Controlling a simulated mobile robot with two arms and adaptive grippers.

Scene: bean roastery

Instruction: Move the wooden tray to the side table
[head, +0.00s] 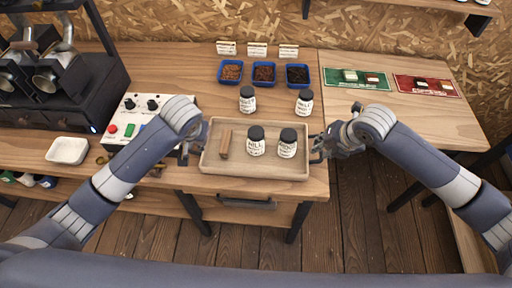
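The wooden tray (240,170) lies flat near the front edge of the main wooden table. On it stand two labelled jars with dark lids, a left jar (256,146) and a right jar (287,148), and a brown wooden piece (225,143) lies at its left. My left gripper (185,153) is at the tray's left side and my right gripper (319,151) is at its right side. Both are close to the rim; I cannot tell whether their fingers touch or clasp it. The side table (394,119) adjoins the main table at the right.
Two more jars (247,100) (304,102) stand just behind the tray. Blue bins (264,73) hold beans farther back. A green card (357,79) and a red card (426,86) lie at the side table's back; its front is clear. A control box and white dish (68,150) are left.

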